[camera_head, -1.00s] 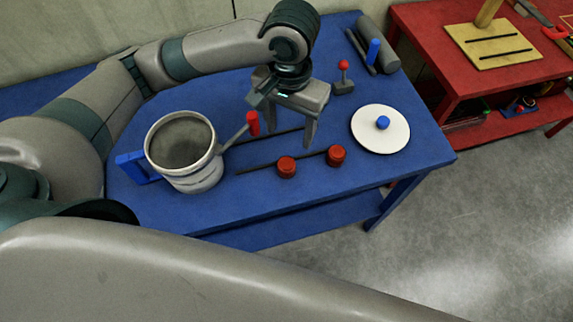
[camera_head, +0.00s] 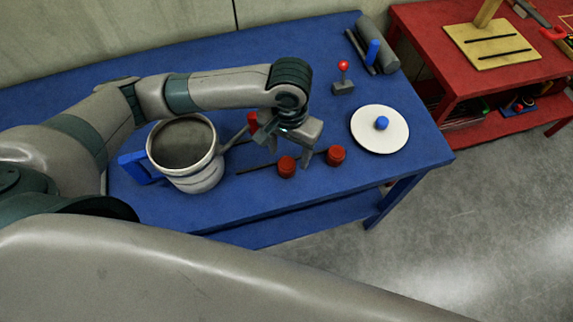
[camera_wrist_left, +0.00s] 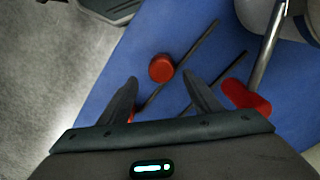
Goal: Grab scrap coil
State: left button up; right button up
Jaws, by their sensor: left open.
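I cannot make out a coil for certain in either view. My left gripper (camera_head: 289,155) is open and empty, pointing down low over the blue table (camera_head: 410,160), beside two round red caps (camera_head: 287,167) (camera_head: 336,155). In the left wrist view, one red cap (camera_wrist_left: 161,68) lies ahead, around the gap between the open fingers (camera_wrist_left: 160,80). A bit of red shows behind one finger. Contact with the cap cannot be told. My right gripper is out of view.
A grey pot (camera_head: 200,180) with a blue handle and a red-ended bar stands left of the gripper. A white disc (camera_head: 370,137) with a blue knob lies right. A red-knobbed lever (camera_head: 344,80) stands behind. A red bench (camera_head: 420,30) stands at the back right.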

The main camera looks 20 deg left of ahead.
aim_at(287, 163)
pick_arm(q)
jog(key=shift+f, duration=0.1)
jog(key=shift+s+a+f, duration=0.1)
jog(key=shift+f, duration=0.2)
jog(key=f, duration=0.2)
jog(key=f+p, duration=0.1)
jog(key=shift+s+a+f+p, duration=0.2)
jog(key=shift+f+p, duration=0.1)
jog(key=shift+f, duration=0.1)
jog(key=shift+w+f, duration=0.1)
jog(key=shift+f, duration=0.2)
jog(key=shift+c, duration=0.6)
jog(key=c, duration=1.1)
